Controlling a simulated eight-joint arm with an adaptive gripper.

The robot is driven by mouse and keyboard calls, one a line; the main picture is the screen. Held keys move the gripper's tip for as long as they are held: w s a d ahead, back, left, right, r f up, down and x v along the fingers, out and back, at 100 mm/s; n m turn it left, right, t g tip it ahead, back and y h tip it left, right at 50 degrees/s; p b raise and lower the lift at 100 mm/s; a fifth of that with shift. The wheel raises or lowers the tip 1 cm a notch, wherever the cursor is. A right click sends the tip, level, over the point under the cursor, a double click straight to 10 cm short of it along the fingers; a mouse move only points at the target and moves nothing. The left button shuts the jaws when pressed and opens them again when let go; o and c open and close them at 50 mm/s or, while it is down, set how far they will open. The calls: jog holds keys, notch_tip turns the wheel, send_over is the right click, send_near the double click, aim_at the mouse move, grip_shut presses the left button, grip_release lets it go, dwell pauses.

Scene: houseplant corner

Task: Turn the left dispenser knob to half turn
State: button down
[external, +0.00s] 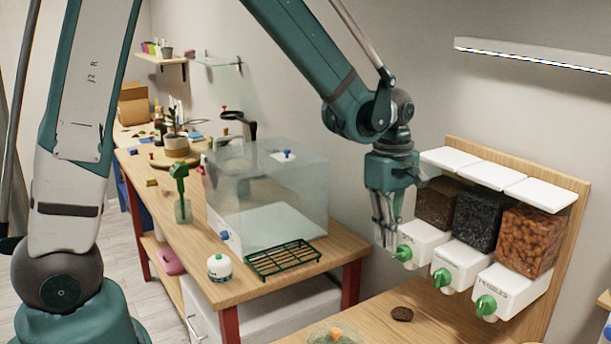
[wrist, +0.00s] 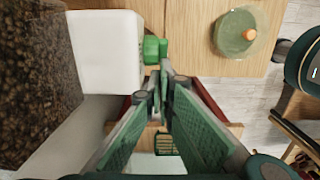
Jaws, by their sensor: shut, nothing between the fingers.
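The left dispenser (external: 424,240) has a white base with a green knob (external: 403,253) on its front. Dark brown granules (external: 436,203) fill its clear bin. My gripper (external: 390,246) points down beside this knob, on its left. In the wrist view, the green knob (wrist: 153,50) sticks out from the white base (wrist: 105,50), just beyond my fingertips (wrist: 163,86). The fingers are closed together with nothing between them. I cannot tell whether a fingertip touches the knob, and its turn angle is unclear.
The middle dispenser knob (external: 441,277) and right dispenser knob (external: 486,305) sit close by to the right. A clear case (external: 270,190) and a green rack (external: 283,258) stand on the bench to the left.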

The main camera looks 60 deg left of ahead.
jog(key=shift+a+f+h+b, duration=0.15)
jog(key=shift+f+h+b, duration=0.3)
jog(key=shift+h+b, duration=0.55)
jog(key=shift+a+f+h+b, duration=0.15)
jog(key=shift+f+h+b, duration=0.25)
jog(key=shift+h+b, duration=0.6)
jog(key=shift+f+b, duration=0.75)
jog(key=shift+b, duration=0.55)
jog(key=shift+r, duration=0.25)
dwell(1.5)
jog(key=shift+r+p, duration=0.35)
jog(key=shift+r, duration=0.2)
jog(key=shift+a, duration=0.15)
jog(key=a+r, duration=0.8)
jog(key=r, duration=0.2)
jog(key=shift+a, duration=0.15)
dwell(0.4)
